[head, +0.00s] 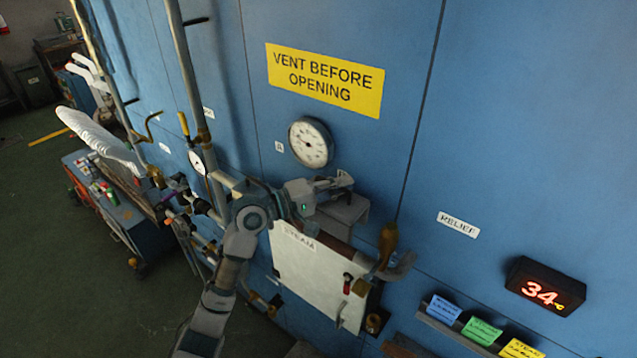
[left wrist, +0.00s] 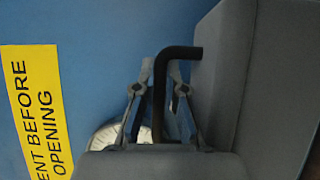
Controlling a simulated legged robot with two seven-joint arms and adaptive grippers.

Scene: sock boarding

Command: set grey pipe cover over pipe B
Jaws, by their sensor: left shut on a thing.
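My left gripper (head: 338,184) is at the blue wall, below the round gauge. In the left wrist view its fingers (left wrist: 158,95) are shut on a dark bent handle (left wrist: 185,53). The handle belongs to the grey pipe cover (head: 345,212), a grey shell hanging just below the gripper; its grey side also fills the right of the left wrist view (left wrist: 275,80). A brown horizontal pipe (head: 338,246) runs right under the cover, above the white STEAM panel. I cannot read a B on it, nor tell whether cover and pipe touch. My right gripper is out of view.
A round white gauge (head: 311,142) and a yellow VENT BEFORE OPENING sign (head: 325,80) are above. An orange-brown valve handle (head: 388,243) stands right of the cover. The white STEAM panel (head: 318,280) lies below. Upright pipes (head: 190,70) and a cart (head: 120,215) are left.

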